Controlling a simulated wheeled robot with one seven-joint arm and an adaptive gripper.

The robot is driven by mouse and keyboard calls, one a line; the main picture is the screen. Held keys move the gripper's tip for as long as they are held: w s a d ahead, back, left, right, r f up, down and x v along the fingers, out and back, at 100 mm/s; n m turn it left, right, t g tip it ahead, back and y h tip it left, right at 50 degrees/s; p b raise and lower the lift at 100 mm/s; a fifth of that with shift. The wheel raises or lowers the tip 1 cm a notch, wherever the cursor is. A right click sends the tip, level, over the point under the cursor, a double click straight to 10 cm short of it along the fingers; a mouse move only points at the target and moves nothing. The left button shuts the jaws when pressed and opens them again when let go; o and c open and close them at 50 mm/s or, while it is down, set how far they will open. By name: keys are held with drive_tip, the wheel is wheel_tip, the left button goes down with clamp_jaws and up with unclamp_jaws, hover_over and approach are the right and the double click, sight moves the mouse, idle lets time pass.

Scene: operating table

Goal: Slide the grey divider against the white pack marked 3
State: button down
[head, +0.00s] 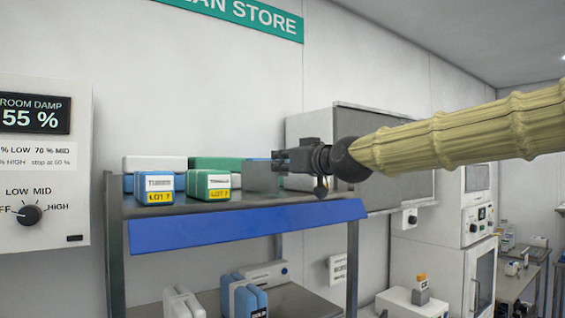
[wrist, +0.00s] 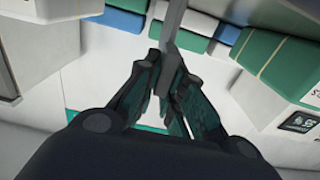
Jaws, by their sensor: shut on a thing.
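The grey divider (head: 261,178) is an upright plate on the top shelf, right of the green pack. My gripper (head: 284,161) is shut on its upper edge. In the wrist view the divider (wrist: 173,40) is a thin grey strip between the fingers of my gripper (wrist: 165,85). A white pack (head: 300,182) shows partly to the right of the divider, behind my gripper. Another white pack (head: 155,162) lies at the back left. I cannot read a 3 on either. Whether the divider touches a pack is hidden.
The top shelf (head: 330,198) has a blue front strip (head: 240,230). A blue-and-white pack (head: 160,188) and a green-and-white pack (head: 208,186), both labelled LOT 7, stand at its front left. Its front right is bare. A grey cabinet (head: 395,190) stands behind my arm.

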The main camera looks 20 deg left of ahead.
drive_tip(key=shift+d, duration=0.1)
drive_tip(key=w+d, duration=0.4)
drive_tip(key=w, duration=0.1)
drive_tip(key=shift+w+d, duration=0.15)
drive_tip(key=shift+w, duration=0.15)
drive_tip(key=c, duration=1.6)
unclamp_jaws()
drive_tip(key=shift+o, duration=0.4)
drive_tip(key=shift+d, duration=0.1)
drive_tip(key=shift+s, duration=0.1)
drive_tip(key=v, duration=1.2)
